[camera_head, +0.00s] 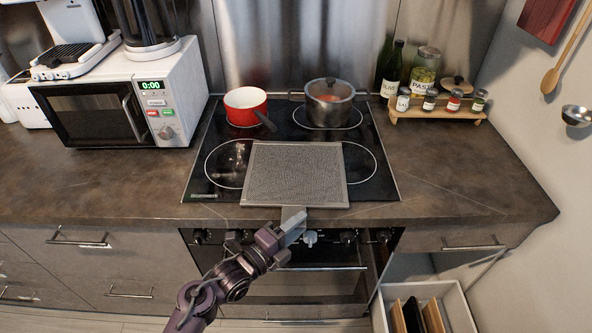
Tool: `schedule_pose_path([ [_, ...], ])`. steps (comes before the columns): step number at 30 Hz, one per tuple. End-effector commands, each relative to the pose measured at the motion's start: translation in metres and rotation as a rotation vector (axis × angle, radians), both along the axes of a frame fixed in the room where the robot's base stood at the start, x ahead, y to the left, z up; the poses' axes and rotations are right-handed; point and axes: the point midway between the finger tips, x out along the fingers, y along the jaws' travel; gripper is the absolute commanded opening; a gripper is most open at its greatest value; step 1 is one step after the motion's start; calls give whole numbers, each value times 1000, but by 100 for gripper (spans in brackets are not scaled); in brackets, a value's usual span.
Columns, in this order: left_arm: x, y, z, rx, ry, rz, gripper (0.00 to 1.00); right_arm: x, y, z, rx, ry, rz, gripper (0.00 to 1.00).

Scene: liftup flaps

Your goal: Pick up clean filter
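The clean filter is a flat square grey mesh panel (297,172) with a thin metal frame. It lies over the front middle of the black cooktop, with its front edge near the counter's front edge. My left gripper (293,222) is just in front of the filter's front edge, over the oven front. Its light grey fingers point up toward that edge. I cannot tell whether they touch the filter or whether they are open or shut. My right gripper is not in view.
A red pot (245,104) and a lidded steel pot (330,105) stand on the back burners. A white microwave (172,103) is at left. A spice rack (435,113) with jars and bottles is at back right. An open drawer (462,308) sticks out below right.

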Motion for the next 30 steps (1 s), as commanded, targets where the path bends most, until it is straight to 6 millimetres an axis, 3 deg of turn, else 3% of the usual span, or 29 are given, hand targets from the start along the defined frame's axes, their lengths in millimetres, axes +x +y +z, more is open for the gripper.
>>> schedule_pose_path([
  [8, 2, -2, -1, 1, 1, 0, 32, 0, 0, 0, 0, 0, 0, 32],
  [15, 2, -2, -1, 0, 1, 0, 1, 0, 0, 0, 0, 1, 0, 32],
  [30, 2, -2, 3, 0, -3, 0, 0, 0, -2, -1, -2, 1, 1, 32],
])
